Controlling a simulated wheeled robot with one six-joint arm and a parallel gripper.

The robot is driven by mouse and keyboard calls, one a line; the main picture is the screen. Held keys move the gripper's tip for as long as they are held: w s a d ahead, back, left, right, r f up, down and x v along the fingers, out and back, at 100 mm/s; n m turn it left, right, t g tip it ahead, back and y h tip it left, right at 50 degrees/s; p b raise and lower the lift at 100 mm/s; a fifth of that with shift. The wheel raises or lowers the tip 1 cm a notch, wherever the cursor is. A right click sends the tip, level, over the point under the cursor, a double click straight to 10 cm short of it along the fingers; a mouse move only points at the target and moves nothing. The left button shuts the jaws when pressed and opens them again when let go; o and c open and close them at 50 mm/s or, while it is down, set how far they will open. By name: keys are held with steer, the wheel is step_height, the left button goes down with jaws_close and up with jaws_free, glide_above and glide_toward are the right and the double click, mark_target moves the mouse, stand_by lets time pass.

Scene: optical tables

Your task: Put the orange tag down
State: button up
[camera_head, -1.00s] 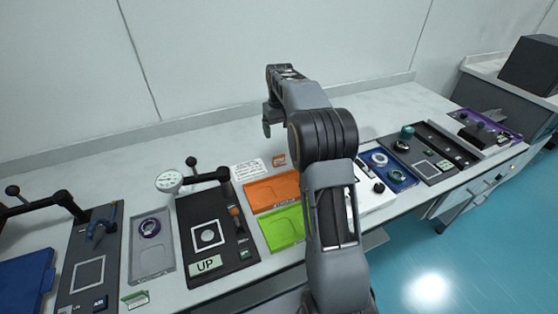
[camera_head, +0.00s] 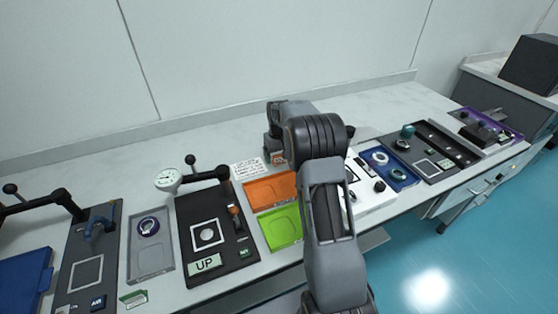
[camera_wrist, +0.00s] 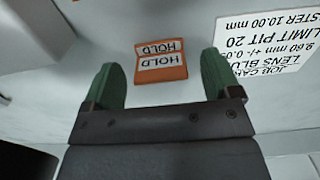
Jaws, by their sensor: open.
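The orange tag (camera_head: 279,159) stands on the white bench top just behind the orange tray, beside a printed card. In the wrist view the orange tag (camera_wrist: 162,68) reads HOLD on two faces and lies ahead, between the two green fingertips. My gripper (camera_wrist: 161,78) is open, with a finger apart on each side of the tag and a visible gap to each. In the head view the gripper is low over the bench near the tag, mostly hidden behind my arm.
The printed card (camera_head: 248,168) lies left of the tag; it also shows in the wrist view (camera_wrist: 270,45). The orange tray (camera_head: 270,189) and green tray (camera_head: 281,227) are in front. The bench behind is clear.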

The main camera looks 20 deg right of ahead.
steer(key=shift+f, duration=0.5)
steer(key=shift+c, duration=0.4)
steer(key=c, duration=1)
